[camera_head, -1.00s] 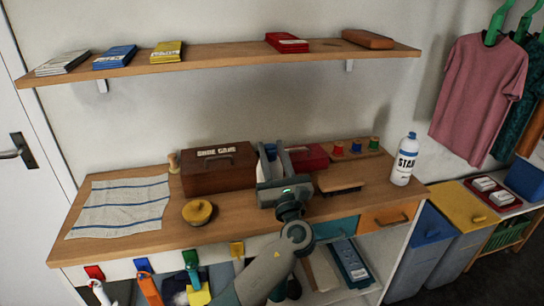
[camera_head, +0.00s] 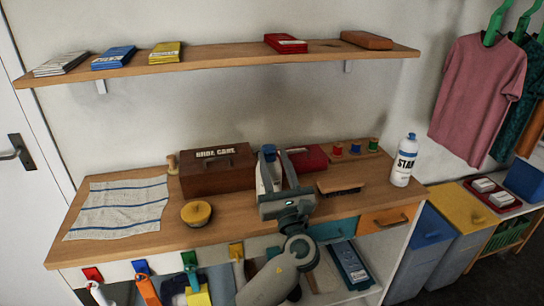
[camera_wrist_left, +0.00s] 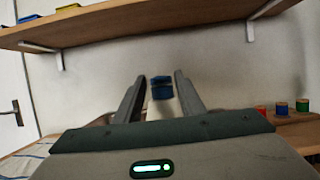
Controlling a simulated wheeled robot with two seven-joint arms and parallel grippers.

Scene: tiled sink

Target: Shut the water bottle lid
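A white bottle with a blue top (camera_head: 268,150) stands near the back of the wooden counter, partly hidden by my left gripper. The blue top (camera_wrist_left: 161,88) also shows in the left wrist view, as two stacked blue parts. Whether the lid stands open is too small to tell. My left gripper (camera_head: 275,153) is open, its fingers pointing toward the bottle. In the left wrist view its fingers (camera_wrist_left: 157,80) show either side of the blue top, with gaps on both sides and nothing held. My right gripper is not in view.
A brown shoe care box (camera_head: 217,171) stands left of the bottle, a red box (camera_head: 306,157) right of it. A wooden shelf (camera_head: 220,55) runs above.

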